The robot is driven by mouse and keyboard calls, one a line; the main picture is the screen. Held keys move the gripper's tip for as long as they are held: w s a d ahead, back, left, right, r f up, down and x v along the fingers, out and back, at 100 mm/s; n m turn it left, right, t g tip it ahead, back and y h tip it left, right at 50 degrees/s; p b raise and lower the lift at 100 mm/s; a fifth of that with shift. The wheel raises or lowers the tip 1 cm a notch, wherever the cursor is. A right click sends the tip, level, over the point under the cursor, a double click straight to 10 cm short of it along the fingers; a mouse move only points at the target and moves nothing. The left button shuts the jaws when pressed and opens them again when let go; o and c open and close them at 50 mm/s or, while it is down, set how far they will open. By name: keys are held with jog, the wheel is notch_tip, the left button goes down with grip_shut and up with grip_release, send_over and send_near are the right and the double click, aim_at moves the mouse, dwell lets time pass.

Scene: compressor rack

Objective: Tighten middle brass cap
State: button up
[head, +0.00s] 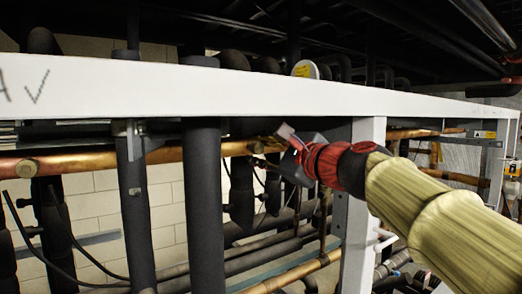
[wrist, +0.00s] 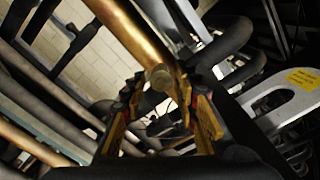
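A brass cap (wrist: 162,77) sits on a thick copper pipe (wrist: 132,28) in the wrist view. It lies between the tips of my gripper (wrist: 163,92), whose two orange-and-black fingers are spread apart with a gap on each side of the cap. I see no contact. In the head view my gripper (head: 272,144) is at the copper pipe (head: 100,160) below the white beam, beside a brass cap (head: 256,147) that is partly covered. Another brass cap (head: 27,168) is farther left on the same pipe.
A white horizontal beam (head: 180,90) runs just above the pipe. Black insulated vertical pipes (head: 203,190) stand left of my gripper, and a white upright post (head: 357,220) stands on the right. A grey bracket with a yellow label (wrist: 303,80) is at right in the wrist view.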

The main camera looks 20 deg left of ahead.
jog(key=shift+o, duration=0.9)
jog(key=shift+r, duration=0.1)
jog(key=shift+s+d, duration=0.2)
jog(key=v, duration=1.1)
jog(key=shift+s+d, duration=0.2)
jog(key=shift+s, duration=0.05)
